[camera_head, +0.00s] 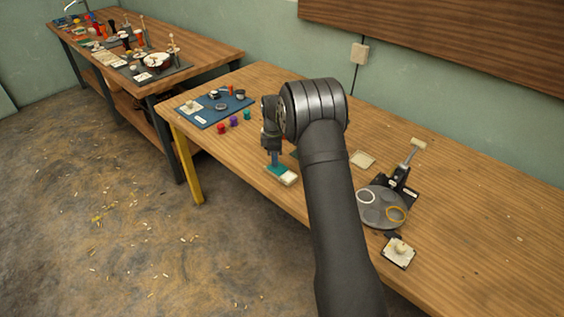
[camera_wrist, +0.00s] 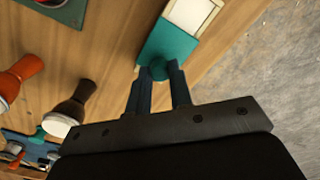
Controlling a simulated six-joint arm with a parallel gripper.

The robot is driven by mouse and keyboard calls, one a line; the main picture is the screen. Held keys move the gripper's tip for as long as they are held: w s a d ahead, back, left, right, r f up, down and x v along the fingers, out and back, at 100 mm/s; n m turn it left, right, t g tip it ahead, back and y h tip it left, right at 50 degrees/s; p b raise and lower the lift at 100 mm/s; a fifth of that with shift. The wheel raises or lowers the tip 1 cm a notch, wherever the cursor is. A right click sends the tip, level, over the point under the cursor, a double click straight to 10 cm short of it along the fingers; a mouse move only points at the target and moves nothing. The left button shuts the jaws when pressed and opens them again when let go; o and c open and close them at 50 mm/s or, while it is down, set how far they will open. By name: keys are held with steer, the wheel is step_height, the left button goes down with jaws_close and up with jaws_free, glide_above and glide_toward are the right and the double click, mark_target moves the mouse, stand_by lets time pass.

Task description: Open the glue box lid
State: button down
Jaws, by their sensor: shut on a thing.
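The glue box (camera_head: 290,180) is a small pale box with a teal lid (camera_head: 275,169), near the front edge of the wooden table. In the wrist view the teal lid (camera_wrist: 165,42) covers the near part of the box, and the pale part (camera_wrist: 190,14) of the box is uncovered beyond it. My gripper (camera_head: 274,158) points down over the lid. In the wrist view its fingers (camera_wrist: 159,80) are shut on the round teal knob (camera_wrist: 158,68) of the lid. The fingertips are partly hidden by the knob.
A blue mat (camera_head: 231,110) with small parts lies at the back left, with small red, purple and green pieces before it. A grey disc (camera_head: 381,212) with rings stands right of my arm.

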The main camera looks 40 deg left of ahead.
steer(key=shift+a, duration=0.75)
steer(key=c, duration=1.3)
jaws_free()
steer(key=shift+r, duration=0.15)
step_height(320, 180, up, 17)
